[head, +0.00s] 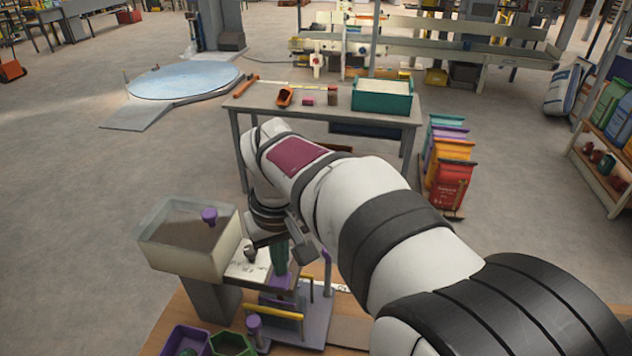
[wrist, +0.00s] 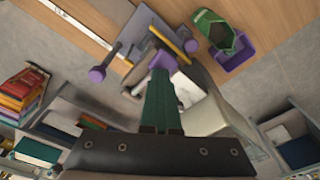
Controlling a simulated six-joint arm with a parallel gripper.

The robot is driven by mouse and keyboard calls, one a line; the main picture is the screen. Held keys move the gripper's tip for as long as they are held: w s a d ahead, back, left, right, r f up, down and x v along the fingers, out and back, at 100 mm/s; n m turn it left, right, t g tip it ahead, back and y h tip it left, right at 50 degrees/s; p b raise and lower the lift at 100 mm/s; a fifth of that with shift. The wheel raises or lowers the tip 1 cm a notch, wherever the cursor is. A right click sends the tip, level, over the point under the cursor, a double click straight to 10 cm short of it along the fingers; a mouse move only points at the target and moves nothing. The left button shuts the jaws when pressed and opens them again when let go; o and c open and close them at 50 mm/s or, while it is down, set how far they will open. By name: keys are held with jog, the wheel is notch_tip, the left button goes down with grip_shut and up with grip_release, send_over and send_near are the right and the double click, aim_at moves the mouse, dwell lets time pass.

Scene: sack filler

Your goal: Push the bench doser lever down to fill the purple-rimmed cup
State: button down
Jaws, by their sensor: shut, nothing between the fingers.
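The doser stands on the bench at the lower left of the head view, with a pale hopper (head: 190,245) holding dark grains. A tall purple-knobbed lever (head: 325,262) stands to the right; it also shows at left in the wrist view (wrist: 97,75). Another purple knob (head: 253,325) is at the lower left. My gripper (head: 280,280) is shut and empty, its green fingers pointing down over the doser. Purple shows at its tips in the wrist view (wrist: 160,62); I cannot tell whether they touch anything.
A green-rimmed hexagonal cup (head: 232,340) is beside the purple-rimmed one. Yellow bars (head: 275,311) cross the doser. A grey table (head: 330,112) behind bears a teal bin (head: 382,98) and small tools. Sacks (head: 450,180) stand on the floor right of it. Grey floor is open at left.

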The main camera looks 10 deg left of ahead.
jog(key=shift+s+d+r, duration=0.25)
jog(key=shift+s+d, duration=0.25)
jog(key=shift+s, duration=0.1)
jog(key=shift+s+d+r, duration=0.2)
jog(key=shift+s+d, duration=0.25)
jog(key=shift+s, duration=0.15)
jog(key=shift+r, duration=0.1)
notch_tip(320, 180, up, 16)
jog(key=s, duration=0.1)
jog(key=shift+s+d+f, duration=0.15)
jog(key=shift+d+f, duration=0.1)
jog(key=shift+d, duration=0.2)
dwell(0.5)
jog(key=s+d+f+m, duration=0.4)
jog(key=d+f, duration=0.1)
jog(key=d, duration=0.5)
jog(key=s+d+f+m, duration=0.3)
jog(key=s+f+m, duration=0.1)
jog(key=s+f, duration=0.2)
jog(key=s+d+f+m+g+y, duration=0.1)
jog(key=s+d+f+m, duration=0.3)
jog(key=s+f, duration=0.2)
notch_tip(320, 180, down, 2)
jog(key=shift+s+d+f+m, duration=0.15)
jog(key=shift+s+d+m, duration=0.1)
jog(key=shift+s+m, duration=0.15)
